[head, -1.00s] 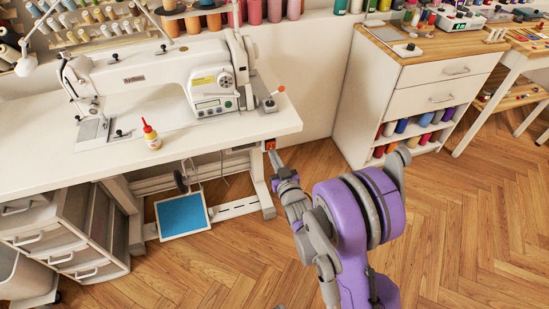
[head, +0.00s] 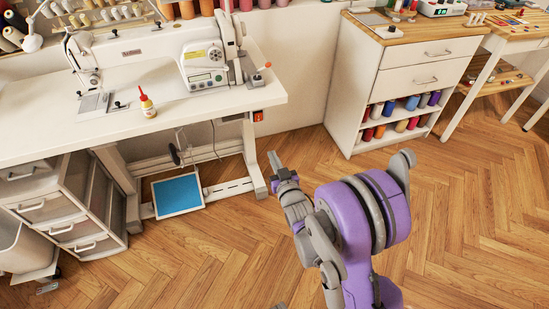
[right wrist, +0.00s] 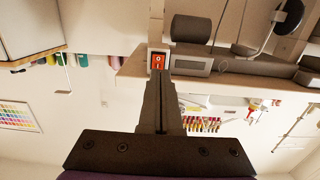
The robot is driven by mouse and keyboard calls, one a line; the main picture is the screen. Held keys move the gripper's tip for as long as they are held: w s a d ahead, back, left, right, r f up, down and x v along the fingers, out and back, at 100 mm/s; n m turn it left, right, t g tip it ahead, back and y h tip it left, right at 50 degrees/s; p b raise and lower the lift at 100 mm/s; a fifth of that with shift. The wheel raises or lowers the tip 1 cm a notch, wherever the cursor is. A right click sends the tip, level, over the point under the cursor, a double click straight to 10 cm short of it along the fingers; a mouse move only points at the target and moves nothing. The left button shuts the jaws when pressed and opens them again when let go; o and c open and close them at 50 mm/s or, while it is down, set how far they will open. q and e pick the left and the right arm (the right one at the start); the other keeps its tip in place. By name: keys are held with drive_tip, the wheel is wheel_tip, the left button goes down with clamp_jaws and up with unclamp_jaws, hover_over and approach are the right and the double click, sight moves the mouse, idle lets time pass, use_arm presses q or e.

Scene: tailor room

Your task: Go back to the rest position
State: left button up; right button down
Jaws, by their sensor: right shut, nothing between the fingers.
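My right gripper (head: 275,163) is shut and empty in the head view, past the right front corner of the sewing table (head: 230,108). In the right wrist view its closed fingers (right wrist: 158,85) point at a red rocker switch (right wrist: 157,62), which lies just beyond the tips in the picture. The same switch (head: 258,116) shows under the table edge in the head view, apart from the fingers. My left gripper is not in view.
The sewing machine (head: 150,62) and a red-capped bottle (head: 147,106) stand on the table. A blue pedal (head: 178,194) and a drawer unit (head: 65,210) are below. A white cabinet (head: 400,75) stands at the right. The wooden floor between is clear.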

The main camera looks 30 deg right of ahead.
drive_tip(key=shift+f, duration=0.1)
idle(0.5)
drive_tip(key=s+a+n+g+y, duration=0.1)
drive_tip(key=s+a+g, duration=0.35)
drive_tip(key=s, duration=0.55)
drive_tip(key=s+a+n+g+y, duration=0.15)
drive_tip(key=s+a+g, duration=0.3)
drive_tip(key=s, duration=0.55)
drive_tip(key=s+a+g+y, duration=0.2)
drive_tip(key=s+a+g, duration=0.25)
drive_tip(key=s, duration=0.45)
use_arm(q)
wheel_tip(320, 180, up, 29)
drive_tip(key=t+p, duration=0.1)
drive_tip(key=p, duration=2.5)
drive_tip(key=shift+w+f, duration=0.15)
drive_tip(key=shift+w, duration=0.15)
use_arm(e)
wheel_tip(320, 180, up, 28)
drive_tip(key=t, duration=0.2)
